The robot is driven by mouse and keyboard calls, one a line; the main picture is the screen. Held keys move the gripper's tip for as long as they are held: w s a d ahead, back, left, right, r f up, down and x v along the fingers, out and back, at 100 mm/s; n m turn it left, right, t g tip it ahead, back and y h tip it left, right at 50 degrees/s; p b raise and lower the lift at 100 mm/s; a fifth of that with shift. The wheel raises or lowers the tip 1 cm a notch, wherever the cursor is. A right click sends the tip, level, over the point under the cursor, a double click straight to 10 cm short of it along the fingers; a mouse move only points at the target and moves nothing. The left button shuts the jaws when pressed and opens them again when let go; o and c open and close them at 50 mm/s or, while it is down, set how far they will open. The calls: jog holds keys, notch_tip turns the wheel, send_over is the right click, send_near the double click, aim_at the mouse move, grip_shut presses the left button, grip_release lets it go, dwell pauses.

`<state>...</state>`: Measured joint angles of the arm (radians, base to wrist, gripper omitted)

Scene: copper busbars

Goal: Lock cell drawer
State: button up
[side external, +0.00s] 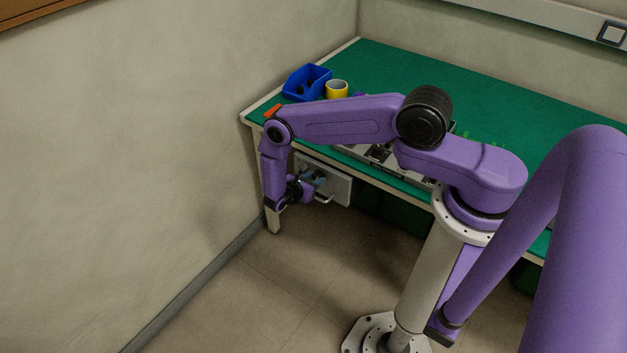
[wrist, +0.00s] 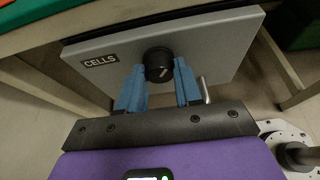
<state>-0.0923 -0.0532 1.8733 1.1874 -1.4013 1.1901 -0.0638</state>
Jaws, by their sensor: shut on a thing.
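The cell drawer (wrist: 216,42) is a grey front with a black label reading "CELLS", set under the bench top. It also shows in the side external view (side external: 340,188), beneath the table. A round black knob (wrist: 158,62) with a pale mark sits on its front. My gripper (wrist: 158,82) has its blue fingers on both sides of the knob and is shut on it. A metal handle (wrist: 204,90) sticks out just right of the fingers, partly hidden by them. In the side external view my gripper (side external: 312,184) is at the drawer front, partly hidden by my wrist.
The green-topped bench (side external: 510,95) stands above the drawer. A blue bin (side external: 306,82) and a yellow roll (side external: 337,89) stand at its left end. A wall (side external: 130,150) is left of the bench.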

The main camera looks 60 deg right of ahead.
jog(key=shift+w+n+g, duration=0.2)
jog(key=shift+n+g, duration=1.4)
jog(key=shift+n, duration=0.8)
jog(key=shift+h, duration=0.3)
jog(key=o, duration=1)
jog(key=shift+o, duration=0.2)
jog(key=v, duration=1.7)
jog(key=shift+a, duration=0.2)
jog(key=shift+w+r, duration=0.15)
